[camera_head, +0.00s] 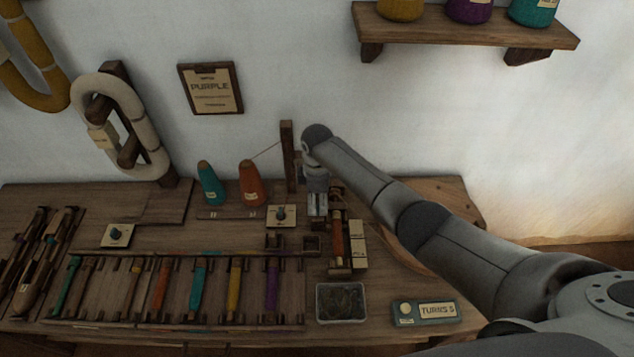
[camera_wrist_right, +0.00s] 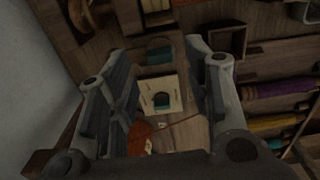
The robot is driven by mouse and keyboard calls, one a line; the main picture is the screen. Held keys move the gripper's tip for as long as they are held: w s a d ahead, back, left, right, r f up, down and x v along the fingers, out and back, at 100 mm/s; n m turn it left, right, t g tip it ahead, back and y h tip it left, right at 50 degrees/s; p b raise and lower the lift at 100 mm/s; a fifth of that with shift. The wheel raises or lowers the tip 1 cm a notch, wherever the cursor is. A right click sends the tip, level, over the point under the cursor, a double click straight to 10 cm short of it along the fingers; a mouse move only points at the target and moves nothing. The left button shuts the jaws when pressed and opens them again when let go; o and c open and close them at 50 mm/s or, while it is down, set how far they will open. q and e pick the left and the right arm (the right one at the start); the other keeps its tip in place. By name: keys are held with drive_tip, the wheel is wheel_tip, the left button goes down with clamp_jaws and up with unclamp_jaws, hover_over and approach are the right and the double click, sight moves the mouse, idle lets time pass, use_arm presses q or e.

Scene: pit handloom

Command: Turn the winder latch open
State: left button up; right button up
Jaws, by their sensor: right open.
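My right gripper (camera_head: 317,208) hangs fingers down over the back of the workbench, just left of the winder (camera_head: 337,240), which carries an orange-brown bobbin. In the right wrist view the gripper (camera_wrist_right: 160,80) is open and empty, its two fingers wide apart. A cream plate with a dark teal knob (camera_head: 281,214) sits just left of the gripper; a like plate shows between the fingers in the wrist view (camera_wrist_right: 159,97). I take this knob as the winder latch, but cannot be sure. The gripper appears apart from it. My left gripper is out of view.
An upright wooden post (camera_head: 287,150) and orange (camera_head: 252,185) and teal (camera_head: 209,183) yarn cones stand behind the plate. A rack of coloured bobbins (camera_head: 180,328) fills the front. A clear tray (camera_head: 342,318) and a turns counter (camera_head: 426,312) lie at front right.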

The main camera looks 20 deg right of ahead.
sight(317, 207)
wheel_tip(317, 207, up, 9)
idle(0.3)
idle(0.5)
